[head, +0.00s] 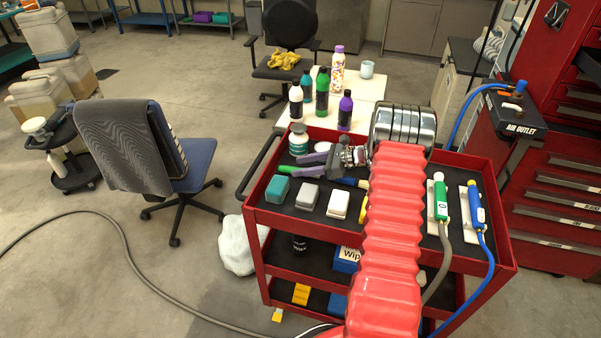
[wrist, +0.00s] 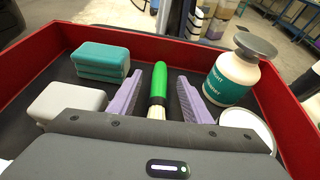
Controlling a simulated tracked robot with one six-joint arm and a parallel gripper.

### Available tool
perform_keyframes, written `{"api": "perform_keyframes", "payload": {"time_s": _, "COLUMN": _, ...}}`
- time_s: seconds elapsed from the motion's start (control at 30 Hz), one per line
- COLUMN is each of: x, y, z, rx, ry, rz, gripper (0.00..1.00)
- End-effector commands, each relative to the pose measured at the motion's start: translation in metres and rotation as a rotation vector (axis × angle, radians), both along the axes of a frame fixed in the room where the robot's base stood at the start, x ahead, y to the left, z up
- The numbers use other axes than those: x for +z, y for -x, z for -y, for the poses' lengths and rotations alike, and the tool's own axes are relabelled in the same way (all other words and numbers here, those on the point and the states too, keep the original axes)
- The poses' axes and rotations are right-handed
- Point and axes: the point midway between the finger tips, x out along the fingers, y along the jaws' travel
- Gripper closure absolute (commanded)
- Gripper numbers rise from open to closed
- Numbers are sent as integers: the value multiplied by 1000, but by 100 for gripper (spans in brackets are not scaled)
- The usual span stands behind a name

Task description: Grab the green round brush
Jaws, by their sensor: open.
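The green round brush (wrist: 157,85) lies on the dark liner of the red cart's top tray. In the wrist view its green handle points away from me, and its pale lower part (wrist: 156,112) is partly hidden by my gripper body. My gripper (wrist: 158,92) is open, with one purple finger on each side of the brush and a visible gap on both sides. In the head view my gripper (head: 302,165) is low over the tray's left part, and the green handle tip (head: 286,169) shows beyond the fingers. The rest of the brush is hidden there.
A teal block (wrist: 101,61) and a grey block (wrist: 66,102) lie left of my gripper in the wrist view. A white bottle with a teal label (wrist: 232,75) and a round white tin (wrist: 246,125) stand close right. The red tray wall (wrist: 150,43) rises beyond.

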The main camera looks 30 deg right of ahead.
Motion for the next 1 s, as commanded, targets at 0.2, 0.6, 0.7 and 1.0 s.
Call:
{"api": "perform_keyframes", "payload": {"time_s": 0.2, "x": -10, "y": -20, "z": -19, "rx": 2, "ry": -1, "rz": -1, "gripper": 55}}
{"api": "perform_keyframes", "payload": {"time_s": 0.6, "x": -16, "y": -29, "z": -28, "rx": -1, "ry": 0, "rz": 0, "gripper": 55}}
{"api": "perform_keyframes", "payload": {"time_s": 0.7, "x": -15, "y": -29, "z": -28, "rx": -1, "ry": 0, "rz": 0, "gripper": 55}}
{"api": "perform_keyframes", "payload": {"time_s": 1.0, "x": -15, "y": -29, "z": -28, "rx": -1, "ry": 0, "rz": 0, "gripper": 62}}
